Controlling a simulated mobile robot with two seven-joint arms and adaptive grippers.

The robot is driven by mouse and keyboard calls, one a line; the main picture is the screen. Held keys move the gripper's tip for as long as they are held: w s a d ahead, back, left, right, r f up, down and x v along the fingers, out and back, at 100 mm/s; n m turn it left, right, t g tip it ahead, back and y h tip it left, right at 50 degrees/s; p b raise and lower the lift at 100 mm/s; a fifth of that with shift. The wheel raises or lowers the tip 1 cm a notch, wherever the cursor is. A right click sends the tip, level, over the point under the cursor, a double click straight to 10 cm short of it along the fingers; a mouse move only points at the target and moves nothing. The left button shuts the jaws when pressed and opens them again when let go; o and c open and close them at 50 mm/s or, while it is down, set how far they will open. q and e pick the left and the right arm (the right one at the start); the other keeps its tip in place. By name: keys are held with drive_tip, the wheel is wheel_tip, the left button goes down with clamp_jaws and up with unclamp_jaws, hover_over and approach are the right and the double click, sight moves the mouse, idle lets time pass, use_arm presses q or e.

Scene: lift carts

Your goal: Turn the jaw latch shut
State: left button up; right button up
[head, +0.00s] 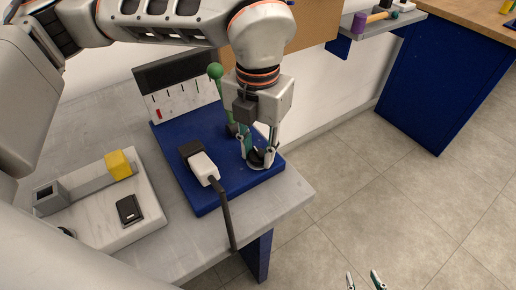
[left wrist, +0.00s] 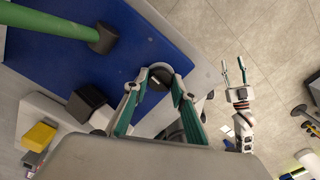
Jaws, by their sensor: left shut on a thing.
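A small dark round knob (head: 257,157) sits near the right corner of the blue base (head: 210,192). It looks like the jaw latch, though its shape is mostly hidden by the fingers. My left gripper (head: 258,150) points down over it, with its fingers closed on its two sides. In the left wrist view the knob (left wrist: 158,78) shows between the fingertips. How far the latch is turned cannot be told. My right gripper (head: 365,280) is at the bottom edge of the head view, away from the table, its fingertips apart with nothing between them.
A green lever (head: 216,73) stands behind. A white board (head: 98,215) with a yellow block (head: 120,164) is at left. The floor at right is clear.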

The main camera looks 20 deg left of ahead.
sight(258, 152)
use_arm(q)
drive_tip(key=shift+n, duration=0.5)
drive_tip(key=o, duration=1.1)
wheel_tip(258, 152, up, 12)
drive_tip(key=shift+r, duration=0.1)
idle(0.4)
